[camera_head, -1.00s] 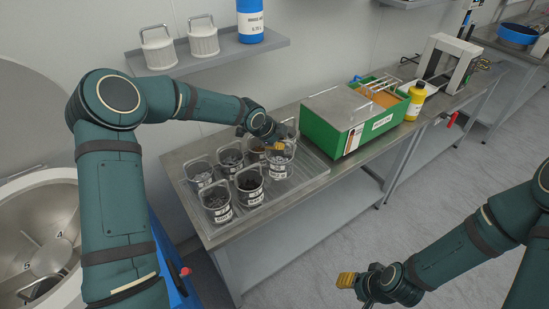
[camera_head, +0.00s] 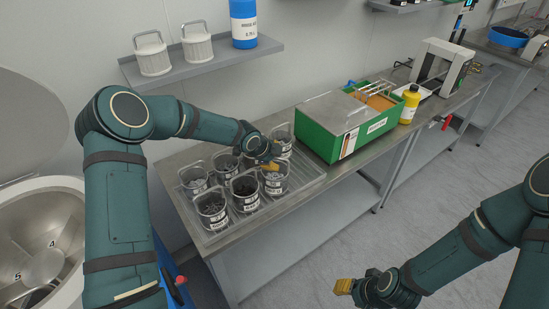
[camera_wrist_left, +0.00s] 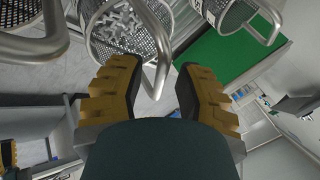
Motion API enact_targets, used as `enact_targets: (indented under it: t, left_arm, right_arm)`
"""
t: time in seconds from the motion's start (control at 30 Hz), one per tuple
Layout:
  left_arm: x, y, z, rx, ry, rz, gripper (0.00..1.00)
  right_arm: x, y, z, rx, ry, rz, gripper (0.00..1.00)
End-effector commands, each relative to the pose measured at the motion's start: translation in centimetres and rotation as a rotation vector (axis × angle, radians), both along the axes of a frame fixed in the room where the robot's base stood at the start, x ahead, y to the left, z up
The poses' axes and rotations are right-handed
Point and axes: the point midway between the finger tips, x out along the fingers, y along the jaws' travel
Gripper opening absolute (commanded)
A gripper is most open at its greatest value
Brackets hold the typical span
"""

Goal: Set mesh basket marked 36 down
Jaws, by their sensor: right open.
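A clear-sided mesh basket with a wire handle and grey metal parts (camera_head: 274,183) stands at the front right of the group of baskets. Its white label is too small to read as 36. My left gripper (camera_head: 269,166) is at the top of this basket, by its handle. In the left wrist view the yellow-and-black fingers (camera_wrist_left: 157,95) are apart, with the handle bar between them and the mesh basket (camera_wrist_left: 122,30) beyond. The basket's base is hidden, so I cannot tell whether it touches the tray. My right gripper (camera_head: 343,287) is open and empty over the floor.
Several similar baskets (camera_head: 211,212) stand close by on the shallow tray (camera_head: 306,183) on the bench. A green box (camera_head: 336,144) and a yellow bottle (camera_head: 410,104) are to the right. A wall shelf (camera_head: 200,64) is behind.

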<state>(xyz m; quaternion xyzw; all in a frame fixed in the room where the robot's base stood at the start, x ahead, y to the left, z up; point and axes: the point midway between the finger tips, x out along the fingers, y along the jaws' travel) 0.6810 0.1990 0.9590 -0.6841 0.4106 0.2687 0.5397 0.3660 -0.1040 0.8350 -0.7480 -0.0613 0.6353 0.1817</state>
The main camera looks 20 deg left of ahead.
Motion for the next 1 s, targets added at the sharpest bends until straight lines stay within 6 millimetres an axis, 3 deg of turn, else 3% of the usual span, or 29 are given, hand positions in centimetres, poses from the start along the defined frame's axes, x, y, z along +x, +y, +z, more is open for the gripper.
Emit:
enact_targets:
  t: [0.43,0.8,1.0]
  left_arm:
    - [-0.4,0.4,1.1,0.001,-0.001,0.002,0.34]
    - [-4.1,2.4,7.0,0.001,-0.001,0.003,0.34]
    - [-5.6,3.1,9.3,0.0,0.0,0.002,0.34]
  right_arm:
    - [0.0,0.0,0.4,0.001,-0.001,0.0,0.47]
    - [0.0,-0.1,1.6,0.003,-0.002,0.0,0.47]
    - [0.0,-0.1,2.2,0.004,-0.002,0.0,0.47]
